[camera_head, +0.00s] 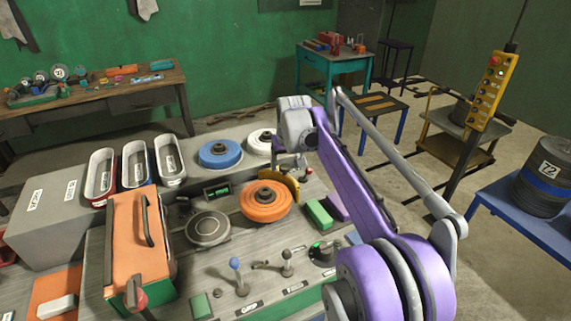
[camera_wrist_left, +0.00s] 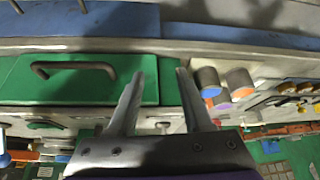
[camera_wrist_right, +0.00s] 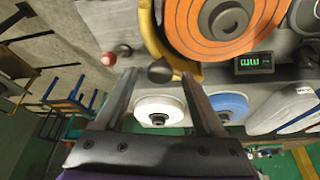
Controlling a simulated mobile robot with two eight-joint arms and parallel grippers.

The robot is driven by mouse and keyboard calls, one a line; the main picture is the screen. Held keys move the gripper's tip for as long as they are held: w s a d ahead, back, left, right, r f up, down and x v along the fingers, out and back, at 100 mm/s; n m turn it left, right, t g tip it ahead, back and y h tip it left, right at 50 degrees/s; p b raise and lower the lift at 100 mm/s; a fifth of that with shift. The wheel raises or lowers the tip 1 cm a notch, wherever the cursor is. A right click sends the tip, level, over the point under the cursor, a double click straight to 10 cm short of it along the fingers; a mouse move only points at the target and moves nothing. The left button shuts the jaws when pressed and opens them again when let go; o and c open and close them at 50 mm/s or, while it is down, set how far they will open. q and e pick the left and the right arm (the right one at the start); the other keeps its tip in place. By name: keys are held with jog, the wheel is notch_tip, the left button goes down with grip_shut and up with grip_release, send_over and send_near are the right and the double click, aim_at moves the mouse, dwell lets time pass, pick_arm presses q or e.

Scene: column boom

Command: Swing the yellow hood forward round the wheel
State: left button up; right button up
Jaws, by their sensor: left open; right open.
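The yellow hood (camera_head: 291,187) is a curved guard beside the orange wheel (camera_head: 265,201), around its right and back side in the head view. In the right wrist view the hood (camera_wrist_right: 152,38) curves along the left and lower edge of the orange wheel (camera_wrist_right: 222,30). My right gripper (camera_wrist_right: 160,77) is open, with a dark round knob (camera_wrist_right: 159,71) showing between its fingertips near the hood; contact cannot be told. In the head view my purple right arm hides most of that gripper. My left gripper (camera_wrist_left: 160,74) is open and empty before a green drawer front (camera_wrist_left: 80,80); the head view does not show it.
A blue wheel (camera_head: 220,153) and a white wheel (camera_head: 260,142) stand behind the orange one. A grey disc (camera_head: 208,228), an orange box with a handle (camera_head: 135,240) and several levers crowd the bench. A red ball (camera_wrist_right: 108,58) is left of my right fingers.

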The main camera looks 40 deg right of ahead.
pick_arm(q)
jog(key=shift+w+r, duration=0.15)
jog(key=shift+r, duration=0.3)
pick_arm(e)
jog(key=v, duration=1)
jog(key=shift+r, duration=0.15)
jog(key=shift+s, duration=0.2)
